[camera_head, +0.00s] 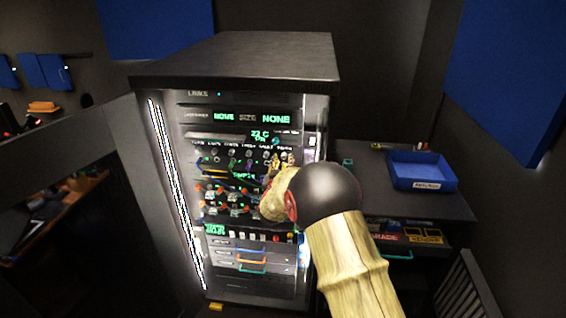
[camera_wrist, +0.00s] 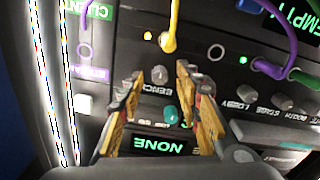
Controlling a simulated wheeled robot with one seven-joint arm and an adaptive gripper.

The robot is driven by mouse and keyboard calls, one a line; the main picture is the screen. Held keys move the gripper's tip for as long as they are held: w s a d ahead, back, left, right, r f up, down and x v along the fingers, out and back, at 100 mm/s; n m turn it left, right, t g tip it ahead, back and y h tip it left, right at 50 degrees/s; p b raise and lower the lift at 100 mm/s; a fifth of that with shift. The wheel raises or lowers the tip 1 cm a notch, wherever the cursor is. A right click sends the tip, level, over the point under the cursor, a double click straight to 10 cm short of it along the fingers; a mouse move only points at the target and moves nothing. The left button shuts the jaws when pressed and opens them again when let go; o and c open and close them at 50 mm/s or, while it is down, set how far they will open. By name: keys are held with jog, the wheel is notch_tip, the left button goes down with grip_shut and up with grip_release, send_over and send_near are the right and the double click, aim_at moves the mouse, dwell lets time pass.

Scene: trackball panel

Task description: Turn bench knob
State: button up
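A grey round knob (camera_wrist: 160,75) is on the dark rack panel in the wrist view, which shows the panel upside down. An upside-down label that seems to read BENCH stands beside it, partly covered by a finger. My gripper (camera_wrist: 159,72) is open, its two yellow-and-dark fingers apart, with the knob between their tips in the picture. I cannot tell whether they touch it. In the head view my gripper (camera_head: 283,159) is at the rack's front, and my arm hides that part of the panel.
A teal knob (camera_wrist: 171,114) and a green NONE display (camera_wrist: 159,143) lie between the fingers in the picture. A yellow cable (camera_wrist: 168,30) and a purple cable (camera_wrist: 268,68) are plugged in nearby. A blue tray (camera_head: 422,171) stands on the side bench.

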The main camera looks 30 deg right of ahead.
jog(key=c, duration=0.3)
grip_shut()
dwell(0.3)
